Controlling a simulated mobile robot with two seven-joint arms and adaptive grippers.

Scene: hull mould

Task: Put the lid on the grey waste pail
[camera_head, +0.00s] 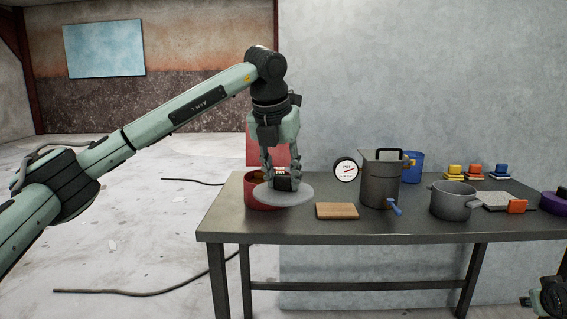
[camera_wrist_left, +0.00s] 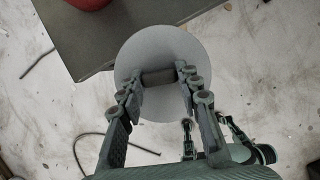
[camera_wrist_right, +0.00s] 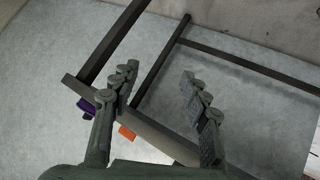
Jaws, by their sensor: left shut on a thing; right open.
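The lid (camera_head: 297,192) is a flat, round grey disc with a dark grip bar. My left gripper (camera_head: 281,170) is shut on that bar and holds the lid, roughly level, at the table's left front edge. The left wrist view shows the lid (camera_wrist_left: 150,50) partly past the table edge, with floor behind it. A round, open grey pail (camera_head: 452,203) stands upright on the right part of the table, well right of the lid. My right gripper (camera_wrist_right: 165,90) is open and empty, low at the right, below the tabletop.
A red pot (camera_head: 261,203) stands behind the lid. A blue bucket (camera_head: 412,165) stands behind. An orange-handled tool (camera_head: 516,206) lies right of the pail.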

